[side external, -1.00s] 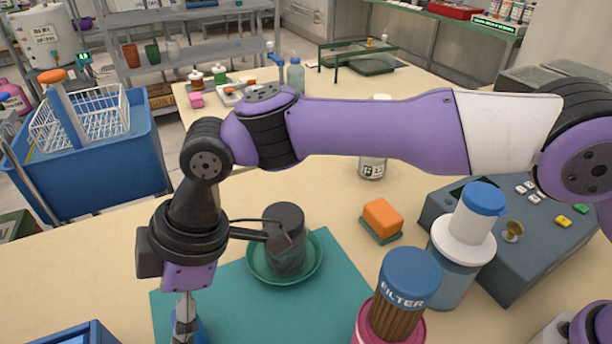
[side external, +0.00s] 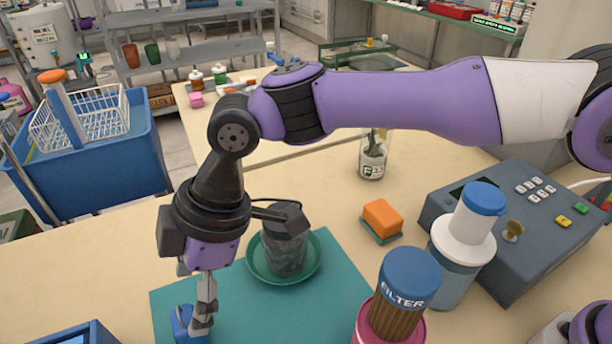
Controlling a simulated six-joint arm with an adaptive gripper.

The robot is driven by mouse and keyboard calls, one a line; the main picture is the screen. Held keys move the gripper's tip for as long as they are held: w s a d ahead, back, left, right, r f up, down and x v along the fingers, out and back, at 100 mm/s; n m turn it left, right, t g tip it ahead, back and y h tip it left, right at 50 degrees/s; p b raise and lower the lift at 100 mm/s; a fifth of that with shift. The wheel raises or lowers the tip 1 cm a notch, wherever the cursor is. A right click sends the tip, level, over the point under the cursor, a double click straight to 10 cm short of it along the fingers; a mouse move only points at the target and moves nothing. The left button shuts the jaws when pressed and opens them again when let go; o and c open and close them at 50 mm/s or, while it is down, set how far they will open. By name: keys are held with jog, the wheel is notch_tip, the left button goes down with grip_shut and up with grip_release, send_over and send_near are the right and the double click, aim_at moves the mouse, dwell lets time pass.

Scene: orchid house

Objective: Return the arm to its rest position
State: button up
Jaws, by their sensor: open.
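My gripper (side external: 196,322) points down at the left part of the teal mat (side external: 340,290). One fingertip is partly hidden, but the jaws stand apart. A blue object (side external: 186,326) shows right beside the fingertips; I cannot tell whether it touches them. A dark grey pot (side external: 286,250) stands in a green saucer (side external: 254,262) on the mat, just right of my gripper. A thin dark part of my wrist passes in front of the pot's top.
A jar marked F (side external: 373,158), an orange sponge (side external: 382,216), a blue-capped bottle (side external: 462,250), a FILTER bottle (side external: 409,278) and a grey keypad box (side external: 520,230) stand to the right. A blue tray (side external: 85,334) sits front left. A blue cart (side external: 100,180) stands beyond the table.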

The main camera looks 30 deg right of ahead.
aim_at(187, 318)
jog(key=x, duration=0.6)
jog(key=shift+f, duration=0.2)
jog(key=r, duration=0.2)
jog(key=s+r, duration=0.1)
jog(key=r, duration=0.2)
jog(key=shift+s+a+r, duration=0.1)
jog(key=shift+s+r, duration=0.05)
jog(key=shift+r, duration=0.1)
jog(key=s+r, duration=0.6)
jog(key=s, duration=0.4)
jog(key=w+d+r+m+t+h, duration=0.1)
jog(key=w+d+r+m+t, duration=0.25)
jog(key=w+d+m, duration=0.8)
jog(key=w+d+r+m+h, duration=0.1)
jog(key=w+d+m+h, duration=0.15)
jog(key=d, duration=1.05)
jog(key=w+d+r+m+h, duration=0.1)
jog(key=w+d+r+m, duration=0.2)
jog(key=d, duration=1.1)
jog(key=w+a+f+m, duration=0.1)
jog(key=w+a+f, duration=0.2)
jog(key=w, duration=0.6)
jog(key=shift+f+t, duration=0.25)
jog(key=shift+t, duration=0.2)
